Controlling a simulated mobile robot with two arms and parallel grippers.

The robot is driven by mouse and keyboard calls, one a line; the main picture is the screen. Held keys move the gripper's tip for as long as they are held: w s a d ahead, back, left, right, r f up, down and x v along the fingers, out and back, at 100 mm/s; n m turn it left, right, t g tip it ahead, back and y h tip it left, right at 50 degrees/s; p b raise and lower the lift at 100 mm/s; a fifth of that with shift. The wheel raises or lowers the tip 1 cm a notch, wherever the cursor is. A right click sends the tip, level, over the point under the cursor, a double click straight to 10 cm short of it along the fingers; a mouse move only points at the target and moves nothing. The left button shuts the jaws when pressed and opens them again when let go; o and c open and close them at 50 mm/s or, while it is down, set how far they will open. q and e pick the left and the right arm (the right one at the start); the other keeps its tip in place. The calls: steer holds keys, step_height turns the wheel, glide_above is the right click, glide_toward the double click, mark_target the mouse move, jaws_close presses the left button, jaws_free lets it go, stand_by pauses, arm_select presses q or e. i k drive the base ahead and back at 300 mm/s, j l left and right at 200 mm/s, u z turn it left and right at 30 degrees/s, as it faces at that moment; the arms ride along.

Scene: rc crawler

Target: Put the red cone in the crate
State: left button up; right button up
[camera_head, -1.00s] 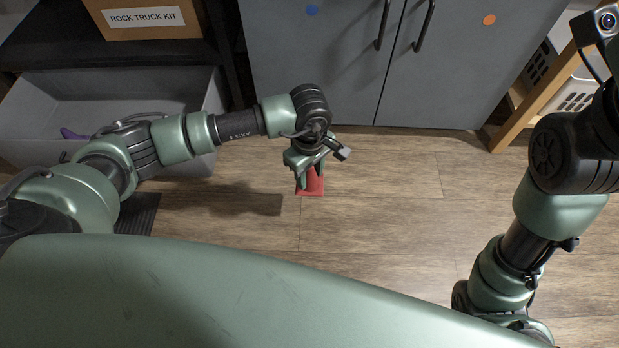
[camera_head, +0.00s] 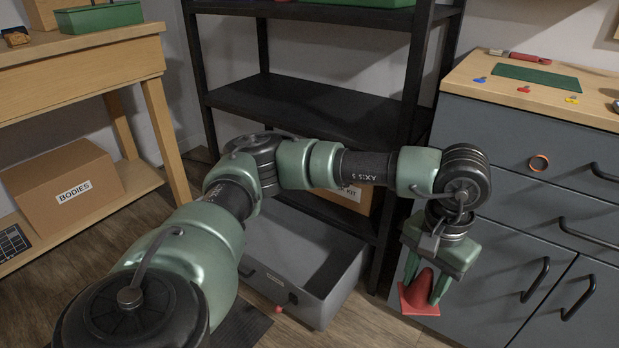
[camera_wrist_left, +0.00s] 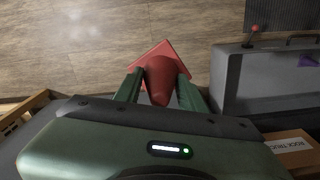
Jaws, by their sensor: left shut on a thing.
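The red cone (camera_head: 419,294) is held upright between the fingers of my left gripper (camera_head: 428,290), off the floor, with its square base at the bottom. The left wrist view shows the red cone (camera_wrist_left: 161,76) between the two green fingers of the left gripper (camera_wrist_left: 160,90). The grey open crate (camera_head: 318,290) stands on the floor to the left of the cone, partly behind my left arm. In the left wrist view the crate (camera_wrist_left: 268,78) is at the right. Its visible inside looks empty in the head view. My right gripper is not in view.
A black shelf (camera_head: 300,105) rises behind the crate. A grey cabinet (camera_head: 540,180) with small coloured parts on top stands at the right, close to my left gripper. A wooden bench (camera_head: 85,58) and a box labelled BODIES (camera_head: 62,185) are at the left.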

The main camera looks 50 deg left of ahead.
mark_target(260, 260)
steer(key=j, duration=3.4)
